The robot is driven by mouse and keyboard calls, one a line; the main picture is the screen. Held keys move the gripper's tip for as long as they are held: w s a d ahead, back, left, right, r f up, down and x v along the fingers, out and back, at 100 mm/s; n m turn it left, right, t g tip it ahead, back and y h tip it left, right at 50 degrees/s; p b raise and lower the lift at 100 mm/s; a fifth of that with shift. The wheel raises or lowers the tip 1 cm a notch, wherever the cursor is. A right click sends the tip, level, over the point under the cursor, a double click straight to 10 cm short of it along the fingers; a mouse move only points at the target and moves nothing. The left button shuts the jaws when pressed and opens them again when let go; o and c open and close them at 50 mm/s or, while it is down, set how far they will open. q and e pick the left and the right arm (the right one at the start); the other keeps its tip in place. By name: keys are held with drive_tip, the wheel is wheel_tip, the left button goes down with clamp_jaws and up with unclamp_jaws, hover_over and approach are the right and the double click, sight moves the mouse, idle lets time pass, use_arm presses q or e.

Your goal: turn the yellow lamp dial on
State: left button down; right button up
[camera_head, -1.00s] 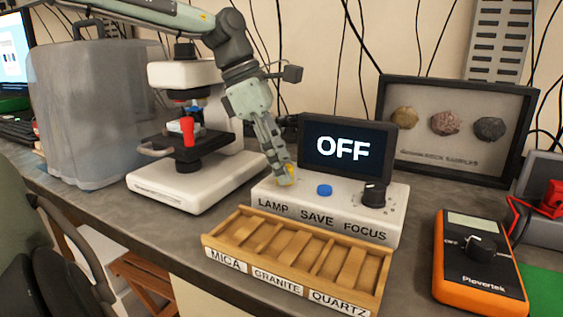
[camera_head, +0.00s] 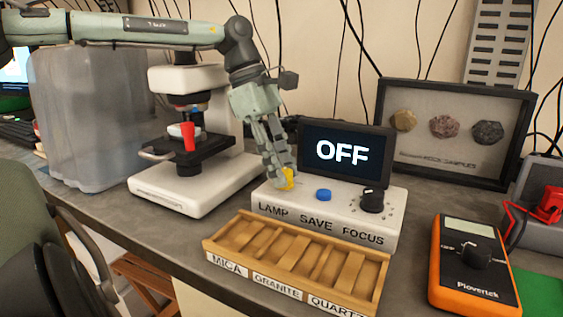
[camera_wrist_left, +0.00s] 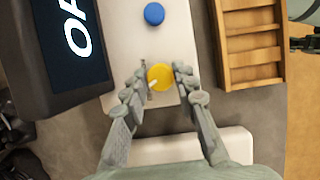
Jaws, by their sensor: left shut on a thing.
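The yellow lamp dial (camera_head: 287,178) sits at the left end of the white control box (camera_head: 330,218), above the word LAMP. My left gripper (camera_head: 281,180) comes down from above and is shut on the dial. In the left wrist view the yellow dial (camera_wrist_left: 160,77) lies between the two fingertips of my left gripper (camera_wrist_left: 161,75), and a light pointer mark on it faces the lower left. The screen (camera_head: 343,151) on the box reads OFF.
A blue SAVE button (camera_head: 323,195) and a black FOCUS knob (camera_head: 372,200) are right of the dial. A wooden tray (camera_head: 300,262) stands in front of the box. A microscope (camera_head: 190,130) stands left, and an orange multimeter (camera_head: 472,265) lies right.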

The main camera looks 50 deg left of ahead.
use_arm(q)
drive_tip(key=m+g, duration=0.1)
drive_tip(key=m, duration=0.2)
drive_tip(key=shift+w+m, duration=0.1)
drive_tip(key=shift+m, duration=0.3)
drive_tip(key=m+g, duration=0.1)
drive_tip(key=m, duration=0.2)
drive_tip(key=shift+w+m+g, duration=0.1)
drive_tip(key=shift+m+g, duration=0.2)
drive_tip(key=shift+g, duration=0.1)
drive_tip(key=m+g, duration=0.1)
drive_tip(key=m, duration=0.2)
drive_tip(key=m+g+y, duration=0.1)
drive_tip(key=m, duration=0.2)
drive_tip(key=shift+w+d, duration=0.1)
drive_tip(key=shift+w, duration=0.05)
drive_tip(key=shift+m, duration=0.3)
drive_tip(key=c, duration=1.2)
unclamp_jaws()
drive_tip(key=v, duration=1.2)
drive_tip(key=shift+d, duration=0.2)
